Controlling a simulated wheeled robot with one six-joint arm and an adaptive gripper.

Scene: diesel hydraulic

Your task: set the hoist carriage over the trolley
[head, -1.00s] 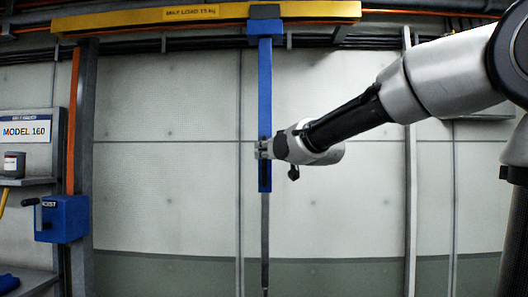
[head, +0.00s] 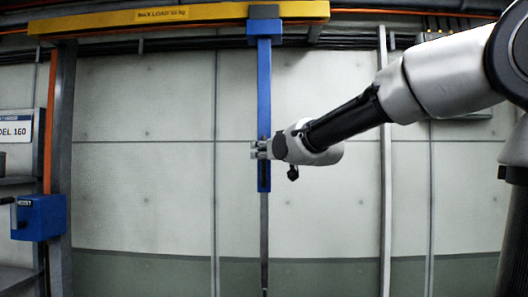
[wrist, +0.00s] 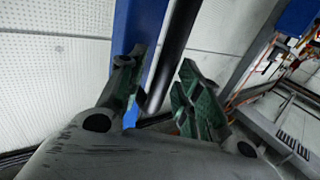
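The blue hoist carriage (head: 263,85) hangs from the yellow overhead beam (head: 180,15) in the head view. Its long blue mast runs down to a thin dark rod. My gripper (head: 259,150) is at the lower part of the mast. In the wrist view my gripper (wrist: 160,88) has its fingers on either side of a dark upright bar (wrist: 178,42) in front of the blue mast (wrist: 138,25). The trolley is not in view.
A blue hoist box (head: 39,217) with a crank is on the grey post (head: 60,150) at left. Shelves and a model sign (head: 16,130) stand at the left edge. A pale vertical pipe (head: 385,190) runs up the wall at right. No obstacle shows beside the mast.

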